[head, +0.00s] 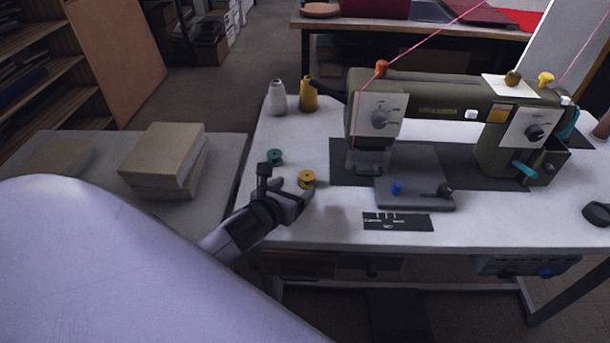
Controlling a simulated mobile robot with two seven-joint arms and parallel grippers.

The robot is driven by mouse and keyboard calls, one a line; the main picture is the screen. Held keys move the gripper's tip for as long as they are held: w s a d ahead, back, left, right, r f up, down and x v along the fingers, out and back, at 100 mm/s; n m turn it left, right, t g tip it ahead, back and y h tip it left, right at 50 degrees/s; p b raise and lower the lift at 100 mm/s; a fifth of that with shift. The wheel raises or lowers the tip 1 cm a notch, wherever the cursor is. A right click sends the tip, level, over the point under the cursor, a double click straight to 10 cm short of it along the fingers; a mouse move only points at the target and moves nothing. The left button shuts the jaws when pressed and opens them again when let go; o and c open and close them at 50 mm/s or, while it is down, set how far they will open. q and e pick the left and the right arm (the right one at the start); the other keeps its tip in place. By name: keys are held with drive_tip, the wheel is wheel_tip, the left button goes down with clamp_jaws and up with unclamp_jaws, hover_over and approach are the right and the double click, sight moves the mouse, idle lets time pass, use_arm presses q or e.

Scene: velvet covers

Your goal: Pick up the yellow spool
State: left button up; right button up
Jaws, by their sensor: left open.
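A small yellow spool (307,179) lies on the white sewing table (290,226), left of the sewing machine. A green spool (275,157) lies just behind and to the left of it. My left gripper (285,184) is open, with its fingers pointing away over the table's left part. The yellow spool is close to the tip of the right finger; I cannot tell whether they touch. Nothing shows between the fingers. My right gripper is not in view.
A green sewing machine (440,109) fills the table's middle and right. Boxes (162,155) lie on a side surface at left. The table's front strip is mostly clear.

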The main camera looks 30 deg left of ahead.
sight(306, 177)
use_arm(q)
drive_tip(key=x, duration=0.5)
drive_tip(key=shift+w+r, duration=0.25)
drive_tip(key=shift+r, duration=0.1)
drive_tip(key=shift+x, duration=0.8)
drive_tip(key=c, duration=1.1)
